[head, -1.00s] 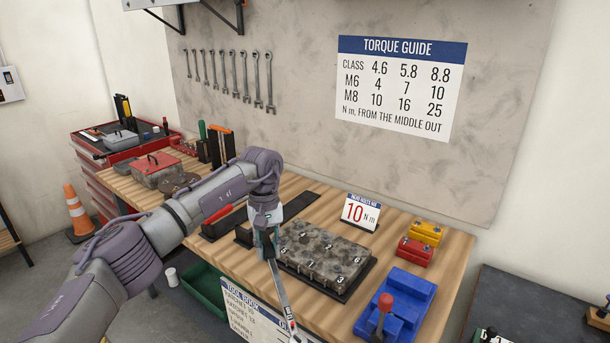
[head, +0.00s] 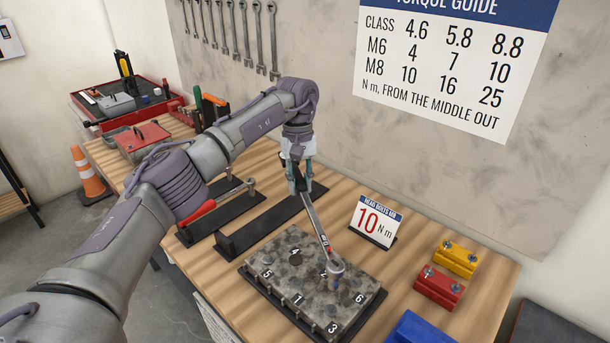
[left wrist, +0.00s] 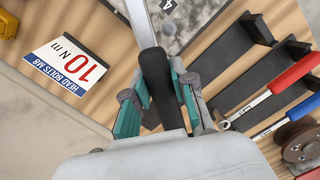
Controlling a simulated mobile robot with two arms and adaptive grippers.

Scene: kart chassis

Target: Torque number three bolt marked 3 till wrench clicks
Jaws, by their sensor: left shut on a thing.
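The speckled engine head block (head: 283,281) lies on the bench with numbers on its top. The mark 3 (head: 332,327) is at its near right corner; I cannot clearly make out the bolt there. My left gripper (head: 299,178) is behind the block, shut on the black handle of the torque wrench (head: 316,222). In the left wrist view the handle (left wrist: 154,75) sits between the teal fingers. The wrench slants down toward the block, its head over the right half near the partly hidden mark 2, apart from mark 3. Seating is unclear. My right gripper is out of view.
A sign reading 10 N m (head: 375,220) stands behind the block. Red (head: 439,287) and yellow (head: 456,259) blocks are at the right. A black rack (head: 272,227) is bare; another holds a red-handled wrench (head: 205,209). A torque guide hangs on the wall.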

